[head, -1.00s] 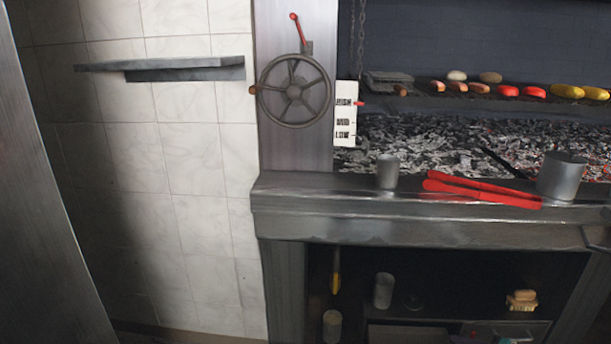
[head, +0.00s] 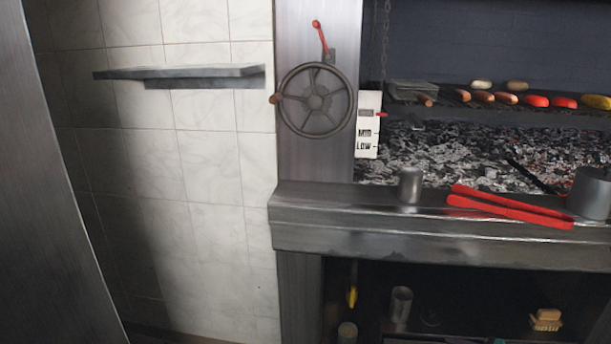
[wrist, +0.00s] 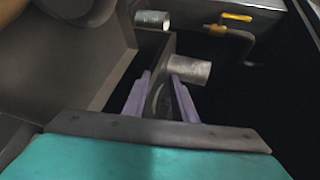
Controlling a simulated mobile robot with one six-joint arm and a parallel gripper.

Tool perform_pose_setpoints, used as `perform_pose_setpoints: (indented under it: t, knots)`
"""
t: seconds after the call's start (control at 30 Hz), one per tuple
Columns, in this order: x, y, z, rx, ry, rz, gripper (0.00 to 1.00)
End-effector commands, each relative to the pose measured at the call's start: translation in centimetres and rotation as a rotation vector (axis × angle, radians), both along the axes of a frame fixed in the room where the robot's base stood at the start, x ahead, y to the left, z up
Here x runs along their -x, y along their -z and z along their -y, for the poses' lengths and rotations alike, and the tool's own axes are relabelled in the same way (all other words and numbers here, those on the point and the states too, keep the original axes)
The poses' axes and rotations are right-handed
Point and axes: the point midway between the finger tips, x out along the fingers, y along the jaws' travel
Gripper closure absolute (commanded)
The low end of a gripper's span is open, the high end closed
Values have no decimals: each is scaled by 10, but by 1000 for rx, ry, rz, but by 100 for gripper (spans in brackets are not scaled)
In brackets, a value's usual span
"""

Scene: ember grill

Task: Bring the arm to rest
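My gripper (wrist: 160,82) shows only in the wrist view, with a teal body and two purple fingers standing apart. It is open, with only a dark grey surface seen between the fingers. A metal cylinder (wrist: 190,70) lies just past the right fingertip in the picture; I cannot tell whether they touch. The arm does not show in the head view.
The head view shows a handwheel (head: 315,99) beside a level sign (head: 368,130), and a steel ledge (head: 400,235) bearing a metal cup (head: 410,186) and red tongs (head: 510,206). Coals (head: 430,155) lie behind. A wall shelf (head: 180,73) juts out at left.

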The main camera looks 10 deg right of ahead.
Motion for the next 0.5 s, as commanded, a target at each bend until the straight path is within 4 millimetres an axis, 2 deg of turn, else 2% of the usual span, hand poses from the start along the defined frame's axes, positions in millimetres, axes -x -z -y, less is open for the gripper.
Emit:
perform_pose_setpoints:
  t: [0.17,0.23,0.5]
  knots:
    - [-24,-8,-34,-12,-59,-6,75]
    - [-36,-11,-53,-19,-91,-10,75]
    - [-72,-20,-147,-41,-235,-40,75]
